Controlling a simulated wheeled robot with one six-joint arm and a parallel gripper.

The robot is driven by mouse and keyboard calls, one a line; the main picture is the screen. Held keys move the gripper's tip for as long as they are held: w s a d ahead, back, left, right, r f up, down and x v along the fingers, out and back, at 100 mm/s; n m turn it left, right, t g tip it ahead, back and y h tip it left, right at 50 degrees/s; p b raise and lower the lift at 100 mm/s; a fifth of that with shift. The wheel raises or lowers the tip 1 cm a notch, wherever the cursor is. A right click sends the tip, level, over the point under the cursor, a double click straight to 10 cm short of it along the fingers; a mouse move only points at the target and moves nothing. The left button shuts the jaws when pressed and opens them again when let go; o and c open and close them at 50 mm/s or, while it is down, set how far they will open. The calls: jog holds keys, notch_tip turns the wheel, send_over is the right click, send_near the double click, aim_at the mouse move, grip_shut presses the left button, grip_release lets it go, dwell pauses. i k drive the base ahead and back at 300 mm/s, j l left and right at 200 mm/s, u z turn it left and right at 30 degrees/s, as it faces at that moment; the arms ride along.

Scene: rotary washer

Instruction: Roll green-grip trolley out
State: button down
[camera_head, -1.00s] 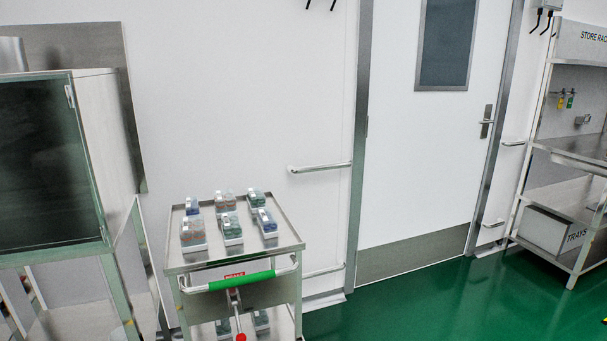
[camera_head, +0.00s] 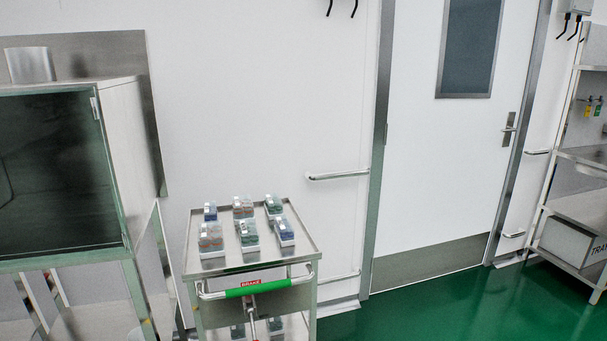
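The trolley (camera_head: 222,263) is a steel cart standing by the white wall, right of a glass-fronted cabinet. Its front push bar has a green grip (camera_head: 258,287) with a small red label above it. A brake lever (camera_head: 251,306) hangs below the grip, its red end cut by the bottom edge of the picture. Several small boxed racks (camera_head: 249,236) with coloured contents sit on its top shelf, and more show on the lower shelf. The trolley's wheels are out of view. My gripper is not in view.
The glass-fronted cabinet (camera_head: 55,170) stands close to the trolley's left side. A closed white door (camera_head: 437,150) with a window is to the right, with wall rails (camera_head: 338,175) beside it. A store rack (camera_head: 575,205) stands at far right. Green floor (camera_head: 430,310) before the door is clear.

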aim_at(214, 313)
jog(key=i+j, duration=0.15)
jog(key=j, duration=0.25)
jog(key=i+j, duration=0.15)
jog(key=j, duration=0.2)
jog(key=i+j, duration=0.2)
jog(key=j, duration=0.2)
jog(key=i+j, duration=0.15)
jog(key=j, duration=0.2)
